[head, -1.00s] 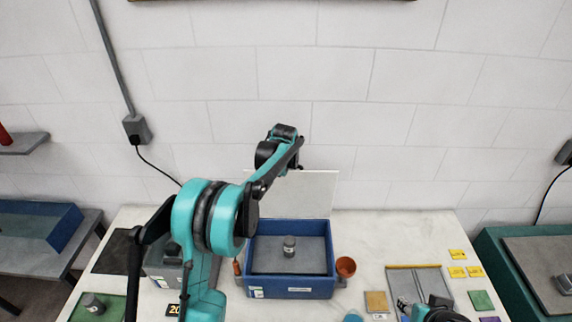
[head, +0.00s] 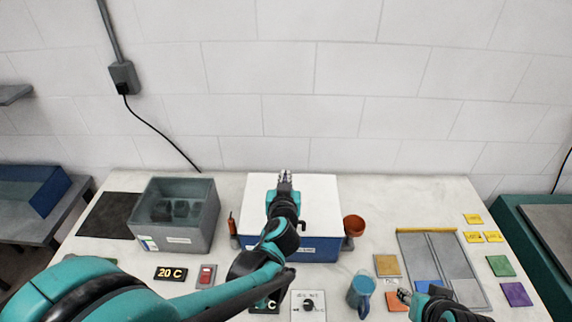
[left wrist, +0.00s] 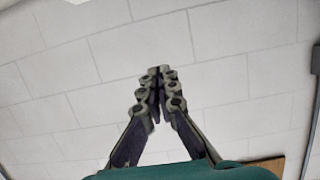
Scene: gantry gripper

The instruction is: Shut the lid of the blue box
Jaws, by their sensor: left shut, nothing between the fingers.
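The blue box (head: 320,250) stands in the middle of the table. Its white lid (head: 318,200) lies flat across the top and hides the inside; whether it is fully seated I cannot tell. My left gripper (head: 285,176) is over the lid near its back edge, with its fingers together and empty. In the left wrist view the closed fingers (left wrist: 158,75) point at the bare wall. My left arm covers part of the lid and the box front. My right gripper (head: 403,296) is at the lower right, partly cut off, and its fingers are too small to judge.
A grey open bin (head: 180,215) stands left of the box. An orange cup (head: 354,226) is close on its right. A dial panel (head: 308,306) lies at the front edge.

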